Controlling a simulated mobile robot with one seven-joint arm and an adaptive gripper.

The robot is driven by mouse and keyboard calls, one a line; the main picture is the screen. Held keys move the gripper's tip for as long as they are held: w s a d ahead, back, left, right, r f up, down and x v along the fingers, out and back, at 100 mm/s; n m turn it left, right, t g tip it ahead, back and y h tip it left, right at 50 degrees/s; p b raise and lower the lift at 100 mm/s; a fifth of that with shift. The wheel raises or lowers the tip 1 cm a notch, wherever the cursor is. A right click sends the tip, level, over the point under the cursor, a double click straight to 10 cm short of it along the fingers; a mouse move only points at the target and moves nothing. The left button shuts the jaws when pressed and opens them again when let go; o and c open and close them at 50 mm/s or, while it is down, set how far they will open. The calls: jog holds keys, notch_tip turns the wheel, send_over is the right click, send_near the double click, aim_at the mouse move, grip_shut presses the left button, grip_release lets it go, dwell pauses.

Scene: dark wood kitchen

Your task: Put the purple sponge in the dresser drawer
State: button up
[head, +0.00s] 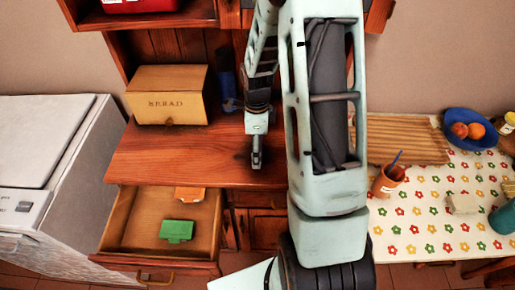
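The dresser drawer (120,225) is pulled open below the dresser top (150,160). An orange block, perhaps a sponge (190,193), lies at its back right, and a green one (176,231) lies nearer the front. I see no purple sponge; my arm covers part of the scene. My gripper (257,164) points down over the right part of the dresser top, right of the drawer. It is small and seen edge-on, so I cannot tell whether its fingers are apart or hold anything.
A bread box (168,95) and a dark blue upright object (226,80) stand at the dresser's back. A white appliance (45,150) is at left. The flowered table (430,235) at right holds an orange cup (387,182), a blue fruit bowl (462,145) and a beige block (462,203).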

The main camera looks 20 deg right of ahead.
jog(key=c, duration=0.8)
jog(key=shift+c, duration=0.4)
jog(key=shift+r, duration=0.15)
